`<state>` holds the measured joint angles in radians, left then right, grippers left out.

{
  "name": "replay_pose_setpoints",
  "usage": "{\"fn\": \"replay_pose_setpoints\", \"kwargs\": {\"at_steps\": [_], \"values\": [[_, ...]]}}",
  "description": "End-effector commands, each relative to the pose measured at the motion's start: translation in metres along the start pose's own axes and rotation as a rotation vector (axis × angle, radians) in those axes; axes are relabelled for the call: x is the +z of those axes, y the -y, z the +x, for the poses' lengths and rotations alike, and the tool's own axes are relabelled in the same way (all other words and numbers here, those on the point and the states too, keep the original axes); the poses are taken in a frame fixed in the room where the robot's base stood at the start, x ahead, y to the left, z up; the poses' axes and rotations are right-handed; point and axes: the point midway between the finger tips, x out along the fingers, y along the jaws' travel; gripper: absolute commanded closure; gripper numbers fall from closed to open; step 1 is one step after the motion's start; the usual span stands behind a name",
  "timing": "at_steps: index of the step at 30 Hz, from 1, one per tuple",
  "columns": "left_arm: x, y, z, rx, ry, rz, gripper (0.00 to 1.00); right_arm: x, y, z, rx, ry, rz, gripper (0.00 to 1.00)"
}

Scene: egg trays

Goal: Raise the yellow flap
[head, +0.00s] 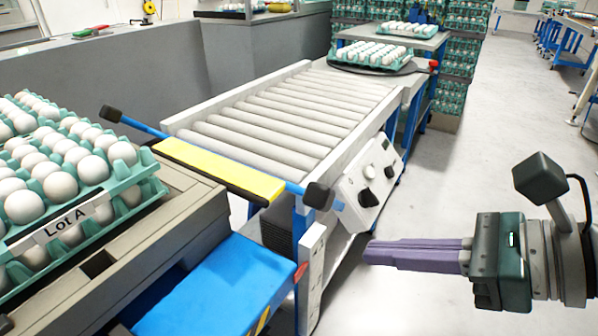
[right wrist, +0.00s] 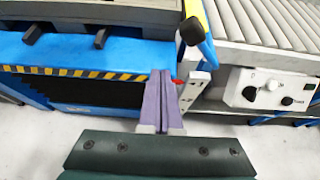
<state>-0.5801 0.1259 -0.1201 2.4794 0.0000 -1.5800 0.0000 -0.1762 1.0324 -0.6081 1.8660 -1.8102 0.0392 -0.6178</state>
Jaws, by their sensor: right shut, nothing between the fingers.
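The yellow flap (head: 219,168) is a long flat plate on a blue bar with black end knobs, at the near end of the roller conveyor in the head view. It lies about level between the conveyor and the egg cart. Its end also shows at the top of the right wrist view (right wrist: 197,12), beside a black knob (right wrist: 192,31). My right gripper (head: 368,253) is shut and empty, to the right of the flap and apart from it. Its purple fingers (right wrist: 159,78) point forward in the right wrist view. My left gripper is not in view.
The roller conveyor (head: 172,124) runs to a turntable holding an egg tray. A control box with knobs (head: 351,190) is on its near side. Stacked egg trays labelled Lot A (head: 62,226) stand at left. A blue cart surface (head: 215,285) lies below.

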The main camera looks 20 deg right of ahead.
Motion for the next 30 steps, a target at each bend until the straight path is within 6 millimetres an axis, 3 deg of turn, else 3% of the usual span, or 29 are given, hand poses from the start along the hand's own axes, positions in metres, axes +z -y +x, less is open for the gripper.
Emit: {"fn": "replay_pose_setpoints", "kwargs": {"at_steps": [5,9,18,30], "values": [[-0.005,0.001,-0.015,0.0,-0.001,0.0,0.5,0.017,0.0,0.017,-0.001,0.005,0.001,1.0],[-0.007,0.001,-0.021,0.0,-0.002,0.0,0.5,0.03,-0.001,0.041,0.0,0.007,0.003,1.0],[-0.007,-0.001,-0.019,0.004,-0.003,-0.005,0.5,0.045,-0.001,0.08,0.002,0.003,0.003,1.0],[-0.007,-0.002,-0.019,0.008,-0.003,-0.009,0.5,0.049,-0.001,0.085,0.001,0.002,0.003,1.0]]}}
